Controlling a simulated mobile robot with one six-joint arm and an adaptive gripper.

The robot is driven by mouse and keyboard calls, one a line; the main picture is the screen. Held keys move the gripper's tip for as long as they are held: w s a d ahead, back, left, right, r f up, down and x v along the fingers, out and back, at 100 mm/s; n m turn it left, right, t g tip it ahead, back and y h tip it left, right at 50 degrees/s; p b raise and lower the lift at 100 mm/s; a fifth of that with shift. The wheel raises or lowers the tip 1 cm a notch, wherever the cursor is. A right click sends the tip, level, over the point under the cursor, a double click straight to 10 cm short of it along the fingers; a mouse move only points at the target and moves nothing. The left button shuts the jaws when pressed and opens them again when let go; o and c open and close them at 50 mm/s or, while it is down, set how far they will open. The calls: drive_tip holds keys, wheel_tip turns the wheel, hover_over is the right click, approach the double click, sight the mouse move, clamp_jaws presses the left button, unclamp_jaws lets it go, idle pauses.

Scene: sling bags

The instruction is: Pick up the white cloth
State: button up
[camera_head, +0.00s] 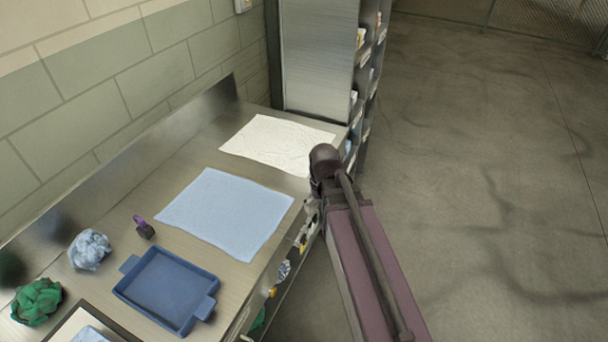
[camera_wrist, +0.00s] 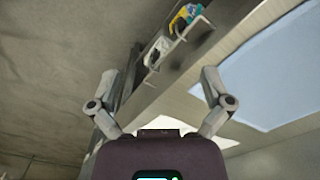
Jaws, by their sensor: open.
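The white cloth (camera_head: 275,142) lies flat at the far end of the counter (camera_head: 190,148). Its near right corner is close to my arm in the head view. In the wrist view a part of the white cloth (camera_wrist: 172,122) shows low in the middle, partly hidden by my gripper body. My gripper (camera_wrist: 158,78) is open with its two fingers spread and nothing between them. It is beside the counter's edge, apart from the cloth. In the head view the fingers cannot be made out clearly.
A flat light blue cloth (camera_head: 226,213) lies nearer on the counter. A blue tray (camera_head: 168,288), a purple-and-black item (camera_head: 144,228), a crumpled blue cloth (camera_head: 89,249) and a green one (camera_head: 37,301) are nearer still. A grey cabinet (camera_head: 318,55) stands behind the white cloth.

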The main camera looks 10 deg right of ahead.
sight(303, 174)
drive_tip(key=w+n, duration=0.2)
drive_tip(key=w, duration=2.3)
drive_tip(key=shift+w+a+r+n+p, duration=0.2)
drive_tip(key=shift+w+r+n+p, duration=0.1)
drive_tip(key=shift+r+n+p, duration=0.15)
drive_tip(key=shift+f, duration=0.2)
wheel_tip(303, 174, down, 10)
drive_tip(key=b, duration=1)
drive_tip(key=shift+r, duration=0.2)
drive_tip(key=shift+f+b, duration=0.45)
drive_tip(key=shift+b, duration=0.05)
drive_tip(key=shift+f, duration=0.25)
drive_tip(key=shift+s+r, duration=0.1)
drive_tip(key=shift+r, duration=0.05)
drive_tip(key=c, duration=0.5)
drive_tip(key=shift+c, duration=0.2)
